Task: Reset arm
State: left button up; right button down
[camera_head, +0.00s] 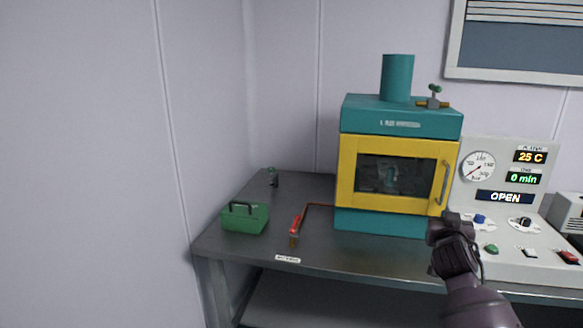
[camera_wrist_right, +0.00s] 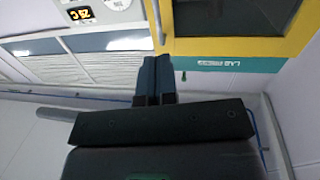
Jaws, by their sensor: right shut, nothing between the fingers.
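My right arm comes in from the lower right in the head view, with its dark right gripper (camera_head: 455,240) in front of the control panel's left edge and below the oven door handle (camera_head: 441,183). The right wrist view shows the two fingers (camera_wrist_right: 155,78) pressed together, holding nothing. That door frame also shows in the right wrist view (camera_wrist_right: 230,46). My left gripper is not in view.
The control panel (camera_head: 510,160) reads 25 C, 0 min and OPEN, with a round gauge and several buttons. A wall closes off the left.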

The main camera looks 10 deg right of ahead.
jog(key=a+n+t+y, duration=0.2)
jog(key=a+n+y, duration=0.15)
jog(key=a, duration=0.25)
jog(key=s+a+f+n+y, duration=0.4)
jog(key=s+a+f, duration=0.2)
jog(key=s+f, duration=0.4)
jog(key=s+a+f+g, duration=0.2)
jog(key=s+f+g, duration=0.1)
jog(key=s+f, duration=0.7)
jog(key=s+a+f+m+g, duration=0.1)
jog(key=s+a+f+g, duration=0.2)
jog(key=s+f, duration=0.8)
jog(key=s+y, duration=0.1)
jog(key=s, duration=0.4)
jog(key=shift+f, duration=0.3)
